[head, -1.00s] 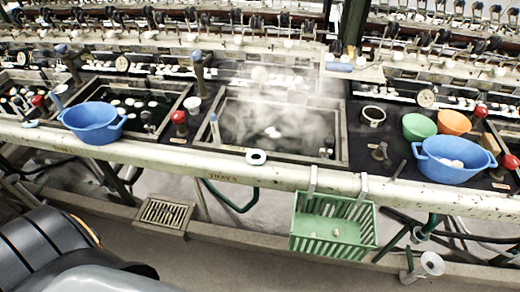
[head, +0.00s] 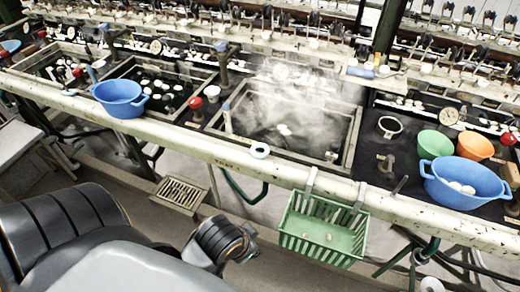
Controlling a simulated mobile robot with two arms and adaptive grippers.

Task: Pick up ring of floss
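The ring of floss appears as a small white ring (head: 260,150) lying flat on the pale front rail (head: 225,152), in front of the middle steaming basin. One of my arms, black and grey, rises from the bottom left. Its far joint is below the rail, to the left of and lower than the ring. No gripper fingers can be made out at its end. My other arm and its gripper are out of view. Nothing touches the ring.
A green slatted basket (head: 323,228) hangs from the rail right of the ring. A steaming basin (head: 350,140) lies behind it. A floor grate (head: 178,192) lies below.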

